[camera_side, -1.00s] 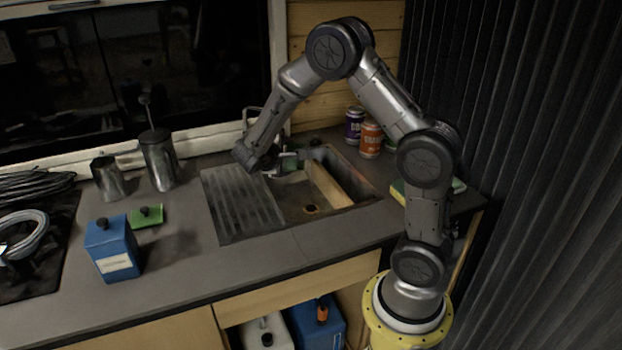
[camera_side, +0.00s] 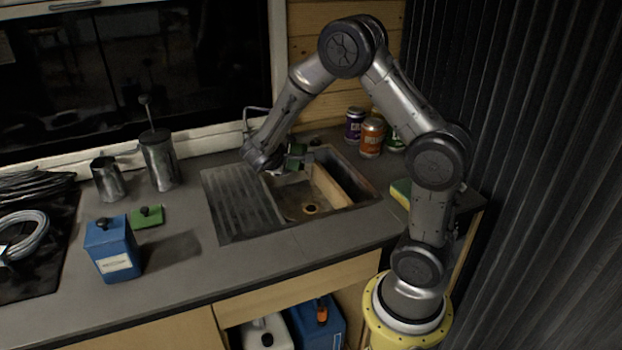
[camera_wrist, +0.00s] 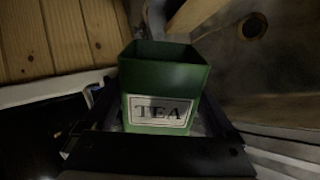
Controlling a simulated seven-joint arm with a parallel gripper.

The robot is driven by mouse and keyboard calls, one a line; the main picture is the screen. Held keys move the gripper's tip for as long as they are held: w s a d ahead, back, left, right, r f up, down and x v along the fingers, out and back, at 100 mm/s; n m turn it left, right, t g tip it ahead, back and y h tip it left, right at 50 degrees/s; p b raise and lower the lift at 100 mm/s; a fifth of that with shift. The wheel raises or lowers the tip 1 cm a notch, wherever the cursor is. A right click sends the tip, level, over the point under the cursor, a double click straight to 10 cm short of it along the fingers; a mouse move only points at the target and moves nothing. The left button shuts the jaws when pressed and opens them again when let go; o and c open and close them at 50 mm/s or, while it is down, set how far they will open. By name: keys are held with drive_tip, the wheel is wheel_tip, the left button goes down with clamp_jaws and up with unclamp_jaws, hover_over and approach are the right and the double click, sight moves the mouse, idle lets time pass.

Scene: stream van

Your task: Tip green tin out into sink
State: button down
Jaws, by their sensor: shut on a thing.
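The green tin (camera_wrist: 160,85), labelled TEA, has no lid on and its open top shows in the wrist view; its inside is dark and I cannot tell what it holds. In the side view the tin (camera_side: 297,151) is small and partly covered by my gripper (camera_side: 290,164), over the back left part of the sink. In the wrist view my gripper (camera_wrist: 162,128) is shut on the tin, one finger at each side. The sink (camera_side: 288,208) has a round drain (camera_side: 310,208). I cannot tell the tin's exact tilt.
A green lid (camera_side: 148,217) with a dark knob lies on the counter by a blue tin (camera_side: 112,249). Several cans, including an orange one (camera_side: 371,138), stand behind the sink. A tap (camera_side: 246,118) rises at its back left. A sponge (camera_side: 401,193) lies at the right.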

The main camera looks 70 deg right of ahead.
drive_tip(key=shift+s+r, duration=0.1)
drive_tip(key=shift+r, duration=0.05)
drive_tip(key=shift+s+d+r+m+t, duration=0.1)
drive_tip(key=shift+s+r+m+t, duration=0.15)
drive_tip(key=shift+s+m+t, duration=0.3)
drive_tip(key=shift+s+d+r+m+t, duration=0.1)
drive_tip(key=shift+s+r+m+t, duration=0.2)
drive_tip(key=shift+m+t, duration=0.4)
drive_tip(key=shift+w+a+f+n+g, duration=0.1)
drive_tip(key=shift+w+f+n+g, duration=0.15)
drive_tip(key=shift+w+n+g, duration=0.25)
drive_tip(key=shift+w+a+f+n+g, duration=0.1)
drive_tip(key=shift+w+f+n+g, duration=0.15)
drive_tip(key=shift+w+n+g, duration=0.15)
drive_tip(key=shift+n, duration=0.25)
drive_tip(key=shift+g, duration=0.25)
